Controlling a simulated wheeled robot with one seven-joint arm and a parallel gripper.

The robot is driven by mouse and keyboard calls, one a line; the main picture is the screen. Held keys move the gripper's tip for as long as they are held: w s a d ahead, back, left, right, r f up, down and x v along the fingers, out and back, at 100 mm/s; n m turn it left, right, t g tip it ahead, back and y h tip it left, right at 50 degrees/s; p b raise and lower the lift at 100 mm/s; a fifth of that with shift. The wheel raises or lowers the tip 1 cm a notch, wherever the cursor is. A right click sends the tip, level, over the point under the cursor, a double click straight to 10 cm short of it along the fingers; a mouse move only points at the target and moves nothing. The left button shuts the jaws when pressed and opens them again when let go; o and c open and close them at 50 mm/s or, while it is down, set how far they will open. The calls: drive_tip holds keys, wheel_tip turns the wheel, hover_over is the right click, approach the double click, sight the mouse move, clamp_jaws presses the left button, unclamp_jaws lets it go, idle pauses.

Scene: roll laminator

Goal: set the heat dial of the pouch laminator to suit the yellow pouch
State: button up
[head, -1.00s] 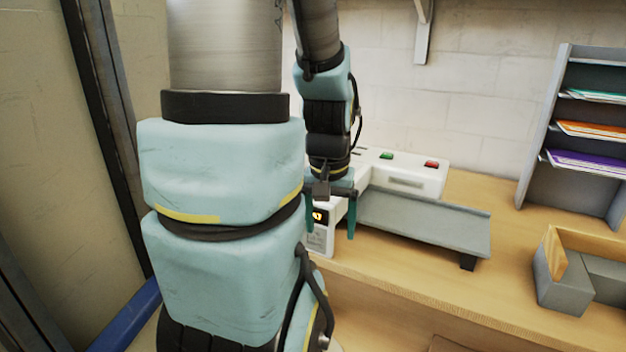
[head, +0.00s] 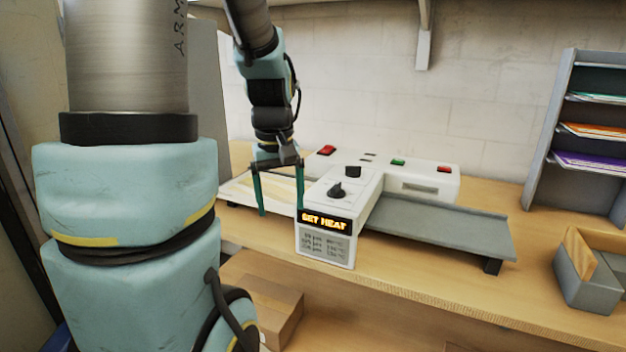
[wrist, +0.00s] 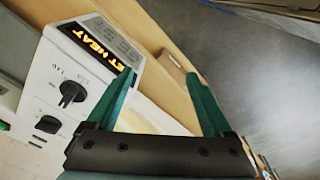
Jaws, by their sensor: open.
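The white pouch laminator (head: 370,195) stands on the wooden bench. Its front panel has an amber display (head: 325,222) reading "SET HEAT" and a grey label with small rows of figures (head: 323,242). Two black dials sit on top, a front dial (head: 337,190) and a rear dial (head: 353,172); both show in the wrist view, the front dial (wrist: 72,92) with marks too small to read surely. My gripper (head: 281,210) is open and empty, just left of the panel, touching neither dial. A pale yellowish sheet (head: 285,187) lies on the left tray, partly behind my fingers.
A grey outfeed tray (head: 440,228) extends right of the laminator. Red (head: 443,169) and green (head: 397,162) buttons sit on its rear body. A shelf rack with coloured folders (head: 590,130) and a grey-and-wood box (head: 590,280) stand at the right. A cardboard box (head: 265,305) is below the bench edge.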

sight(336, 185)
drive_tip(key=w+d+r+n+b, duration=0.1)
drive_tip(key=w, duration=0.1)
drive_tip(key=w+d+r+n, duration=0.2)
drive_tip(key=w+d+r+n+b, duration=0.1)
drive_tip(key=w+d, duration=0.1)
drive_tip(key=shift+w+r+n+g+b, duration=0.2)
drive_tip(key=shift+n+g+b, duration=0.1)
drive_tip(key=shift+n, duration=0.1)
drive_tip(key=w+d+r+n+b, duration=0.2)
drive_tip(key=d+r+n, duration=0.3)
drive_tip(key=d+r, duration=0.2)
drive_tip(key=shift+g, duration=0.3)
wheel_tip(336, 185, down, 11)
drive_tip(key=shift+d+p, duration=0.1)
drive_tip(key=shift+p, duration=0.55)
clamp_jaws()
